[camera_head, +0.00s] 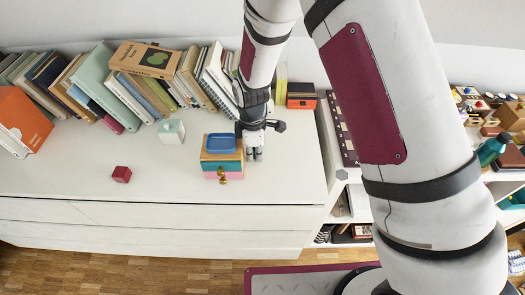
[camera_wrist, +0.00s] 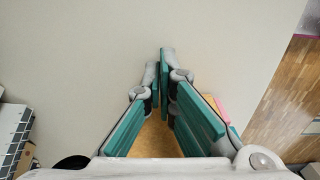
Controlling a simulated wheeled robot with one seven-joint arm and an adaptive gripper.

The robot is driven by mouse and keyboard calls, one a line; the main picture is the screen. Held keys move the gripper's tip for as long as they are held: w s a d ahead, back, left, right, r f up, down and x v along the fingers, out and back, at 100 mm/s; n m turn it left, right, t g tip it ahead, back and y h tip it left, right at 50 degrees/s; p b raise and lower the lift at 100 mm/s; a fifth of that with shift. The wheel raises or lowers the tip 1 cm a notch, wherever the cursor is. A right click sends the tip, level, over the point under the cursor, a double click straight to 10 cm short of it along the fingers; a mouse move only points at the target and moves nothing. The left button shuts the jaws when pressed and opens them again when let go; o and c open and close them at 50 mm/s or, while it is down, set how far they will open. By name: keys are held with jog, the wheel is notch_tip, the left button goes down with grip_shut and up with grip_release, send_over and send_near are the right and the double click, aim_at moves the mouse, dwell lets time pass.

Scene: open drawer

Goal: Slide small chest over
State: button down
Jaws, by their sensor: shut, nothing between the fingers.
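The small chest (camera_head: 209,156) stands on the white cabinet top, with a wooden body, a teal drawer, a pink drawer and brass knobs at the front. A blue tray (camera_head: 221,142) lies on its top. My gripper (camera_head: 254,157) is shut and empty, pointing down close by the chest's right side; I cannot tell if they touch. In the wrist view, the teal-padded fingers (camera_wrist: 164,62) come together over the white surface.
A dark red cube (camera_head: 122,174) and a pale green-white box (camera_head: 171,131) stand to the left. A row of books (camera_head: 150,85) lines the back. An orange-and-black box (camera_head: 301,95) is at the back right. The cabinet top (camera_head: 60,185) is clear at front left.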

aim_at(191, 164)
jog(key=shift+a, duration=0.2)
jog(key=a+b, duration=0.5)
jog(key=a, duration=1.3)
jog(key=shift+s+f, duration=0.1)
jog(key=shift+s, duration=0.05)
jog(key=shift+a+b, duration=0.3)
jog(key=shift+a, duration=0.2)
jog(key=shift+s, duration=0.1)
